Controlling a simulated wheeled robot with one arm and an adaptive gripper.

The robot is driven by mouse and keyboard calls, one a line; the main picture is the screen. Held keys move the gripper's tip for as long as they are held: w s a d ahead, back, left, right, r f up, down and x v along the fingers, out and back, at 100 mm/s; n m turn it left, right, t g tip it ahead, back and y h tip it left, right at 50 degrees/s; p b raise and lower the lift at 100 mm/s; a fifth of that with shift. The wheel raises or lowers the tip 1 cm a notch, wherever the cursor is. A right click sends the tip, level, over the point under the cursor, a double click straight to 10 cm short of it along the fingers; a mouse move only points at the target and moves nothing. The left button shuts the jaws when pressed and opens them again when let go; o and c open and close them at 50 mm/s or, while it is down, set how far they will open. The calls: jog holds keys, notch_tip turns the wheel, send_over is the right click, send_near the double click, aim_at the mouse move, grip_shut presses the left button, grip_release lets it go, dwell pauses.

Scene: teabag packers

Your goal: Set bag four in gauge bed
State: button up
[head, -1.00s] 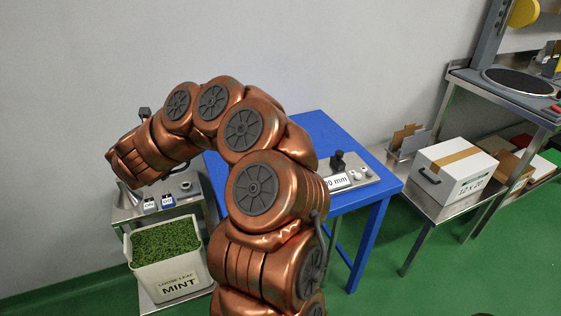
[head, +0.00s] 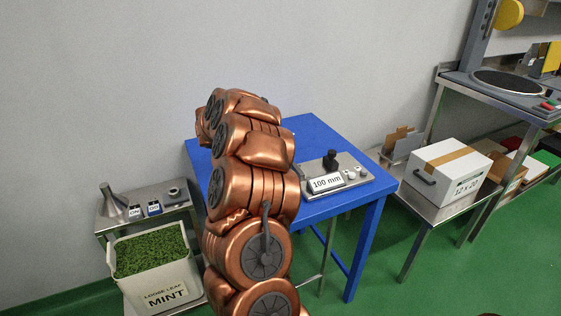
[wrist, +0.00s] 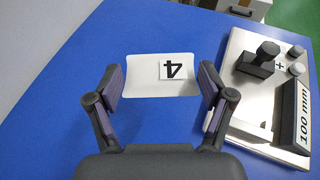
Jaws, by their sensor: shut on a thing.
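In the wrist view, bag four (wrist: 145,89) is a flat white packet with an upside-down "4" label. It spans between the two fingertips of my gripper (wrist: 160,78), which is shut on it over the blue table. I cannot tell how high it is above the table. The gauge (wrist: 249,107), a metal plate with a black knob and a "100 mm" sign, lies to the right of my gripper. The gauge also shows on the blue table in the head view (head: 350,166). There my arm hides the gripper and the bag.
The blue table (head: 313,135) has bare room around the bag. A steel stand (head: 170,208) with ON and OFF switches and a mint bin (head: 155,273) stand at the left. At the right are a white carton (head: 450,172) and a machine bench (head: 500,97).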

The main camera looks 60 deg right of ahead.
notch_tip(320, 180, down, 9)
jog(key=shift+f+p, duration=0.2)
jog(key=shift+p, duration=0.4)
jog(key=shift+f, duration=0.1)
jog(key=shift+f+b, duration=0.2)
jog(key=shift+b, duration=0.2)
jog(key=o, duration=0.4)
jog(key=shift+c, duration=0.2)
jog(key=shift+r, duration=0.15)
jog(key=shift+r+p, duration=0.2)
jog(key=shift+p, duration=0.35)
jog(key=b+v, duration=0.2)
jog(key=v, duration=0.8)
jog(key=shift+a, duration=0.35)
jog(key=shift+w+a+r, duration=0.1)
jog(key=shift+a+r, duration=0.2)
jog(key=shift+a, duration=0.25)
